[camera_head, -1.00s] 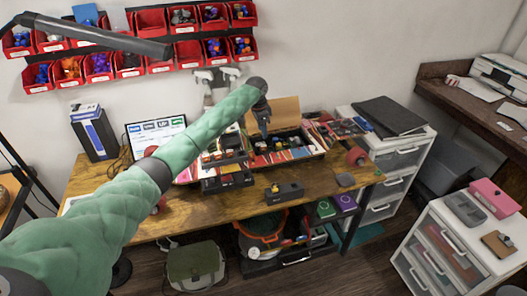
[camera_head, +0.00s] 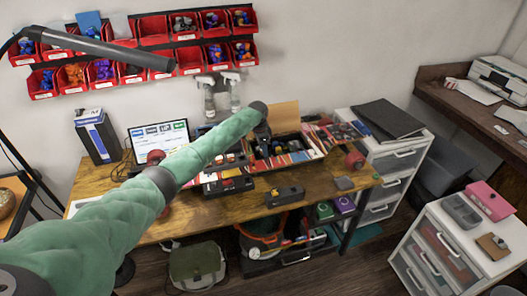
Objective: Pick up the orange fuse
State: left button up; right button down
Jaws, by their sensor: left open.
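My left gripper (camera_head: 263,143) points down over the left part of the open parts box (camera_head: 315,152) on the wooden workbench. It is open, but small and dark, and its fingertips blend into the box's contents. I cannot pick out the orange fuse with certainty; it is too small or hidden by the gripper and arm. A black device (camera_head: 228,187) with a small orange patch on top lies on the bench left of the gripper. My right gripper is out of view.
A small dark box (camera_head: 284,196) sits at the bench's front. A laptop (camera_head: 160,138) and spray bottles (camera_head: 230,92) stand behind my arm. Red wall bins (camera_head: 155,30) hang above. A white drawer unit (camera_head: 385,165) stands right of the bench.

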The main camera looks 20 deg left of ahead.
pick_arm(q)
jog(key=shift+f, duration=0.1)
grip_shut()
dwell(0.3)
